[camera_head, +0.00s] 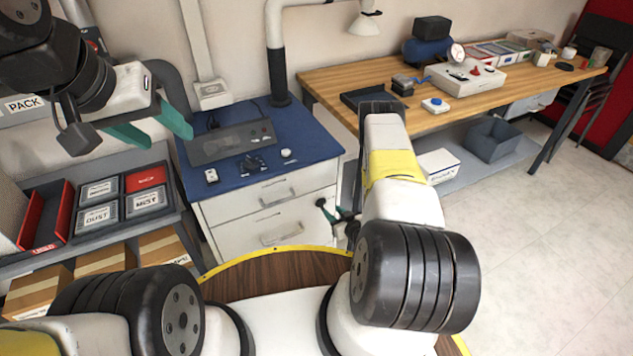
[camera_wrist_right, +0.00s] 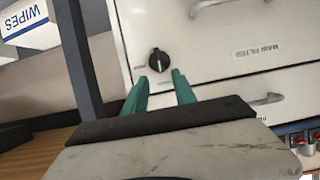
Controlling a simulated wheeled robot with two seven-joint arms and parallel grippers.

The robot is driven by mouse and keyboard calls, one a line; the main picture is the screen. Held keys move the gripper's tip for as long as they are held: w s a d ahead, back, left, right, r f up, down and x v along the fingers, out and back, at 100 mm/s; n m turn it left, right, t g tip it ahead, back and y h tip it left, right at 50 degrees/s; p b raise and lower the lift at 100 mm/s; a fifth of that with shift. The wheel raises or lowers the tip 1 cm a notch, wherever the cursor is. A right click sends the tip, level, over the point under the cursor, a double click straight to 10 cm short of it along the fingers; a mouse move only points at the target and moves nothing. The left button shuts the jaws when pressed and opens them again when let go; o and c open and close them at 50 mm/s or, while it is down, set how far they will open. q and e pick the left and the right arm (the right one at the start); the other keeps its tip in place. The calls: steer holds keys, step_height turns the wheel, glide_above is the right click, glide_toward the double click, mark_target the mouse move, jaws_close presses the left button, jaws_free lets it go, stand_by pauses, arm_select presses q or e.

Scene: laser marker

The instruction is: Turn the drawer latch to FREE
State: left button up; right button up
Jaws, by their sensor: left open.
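The drawer latch is a black round knob (camera_wrist_right: 159,61) with a pale pointer mark, on a white drawer front (camera_wrist_right: 205,50) in the right wrist view. Its lettering cannot be read, so I cannot tell its marked setting. My right gripper (camera_wrist_right: 158,84) has its teal fingers apart and empty, pointing at the knob, with the tips a little short of it. In the head view, the right gripper (camera_head: 330,213) is at the right side of the drawer cabinet (camera_head: 225,215), and the knob is not clearly visible. My left gripper (camera_head: 150,132) is open and empty, at the upper left.
Drawer handles (camera_wrist_right: 268,99) are beside the knob. A blue-topped surface with a dark grey device (camera_head: 230,142) is above the drawers. A shelf with labelled bins (camera_head: 145,178) is at left. A wooden workbench (camera_head: 450,112) is at right. Floor at lower right is clear.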

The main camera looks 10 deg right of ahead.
mark_target(324, 204)
steer(key=x, duration=0.6)
steer(key=shift+w+f, duration=0.15)
steer(key=shift+w, duration=0.2)
jaws_close()
